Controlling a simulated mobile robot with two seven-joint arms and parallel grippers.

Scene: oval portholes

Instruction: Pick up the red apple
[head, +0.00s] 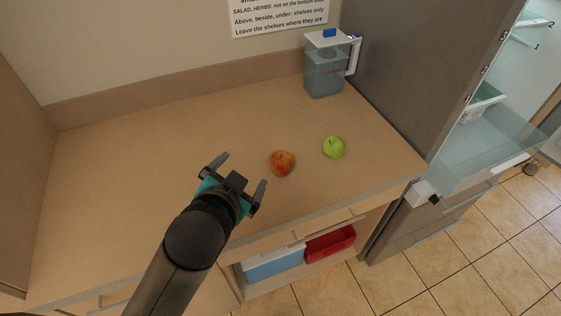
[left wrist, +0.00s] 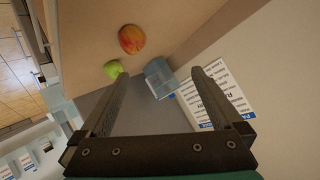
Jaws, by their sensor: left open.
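The red apple (head: 282,163), red with yellowish patches, sits on the wooden counter in the head view. It also shows near the top of the left wrist view (left wrist: 132,39), beyond the fingertips. My left gripper (head: 243,172) is open and empty, to the left of the red apple and apart from it in the head view. In the left wrist view its two fingers (left wrist: 160,75) are spread wide with nothing between them in their grip. My right gripper is not in view.
A green apple (head: 333,147) sits right of the red one. A lidded pitcher (head: 325,72) stands at the back by the fridge side (head: 400,70). The fridge is open at right. Blue (head: 275,265) and red (head: 330,243) bins sit below the counter. The counter's left (head: 110,180) is clear.

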